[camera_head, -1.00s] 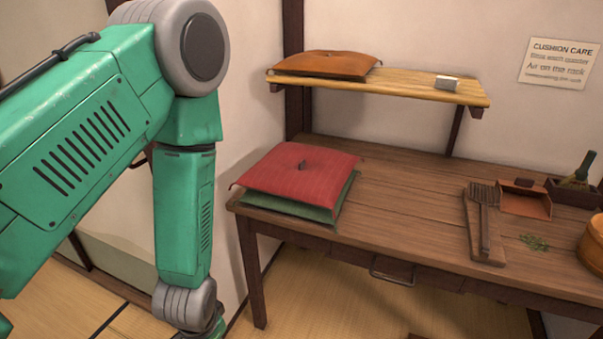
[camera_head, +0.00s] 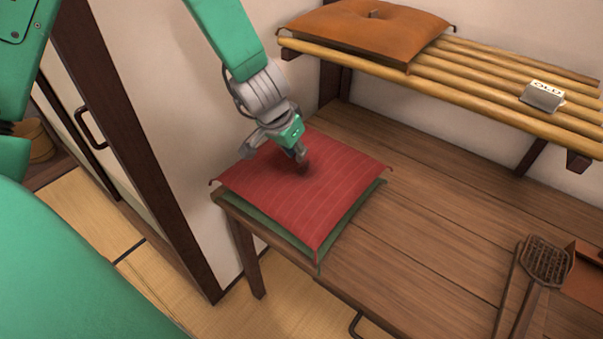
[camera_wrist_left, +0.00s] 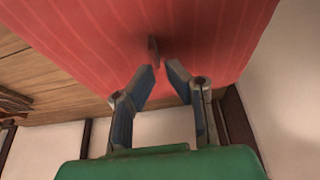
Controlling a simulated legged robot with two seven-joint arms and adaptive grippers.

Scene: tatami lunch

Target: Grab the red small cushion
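The red cushion (camera_head: 335,190) lies on top of a green cushion (camera_head: 268,231) at the left end of the wooden table. My left gripper (camera_head: 277,156) is over the red cushion's far left part, fingers pointing down at it. In the left wrist view, the red cushion (camera_wrist_left: 220,40) fills the upper part. There, my left gripper's fingers (camera_wrist_left: 161,72) are apart with nothing between them, and a small dark tuft (camera_wrist_left: 153,52) on the cushion shows just beyond the tips. I cannot tell whether the tips touch the cushion. My right gripper is not in view.
A board with a grater (camera_head: 545,262) lies at the right. The middle of the wooden table (camera_head: 430,210) is clear. A wall stands behind.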

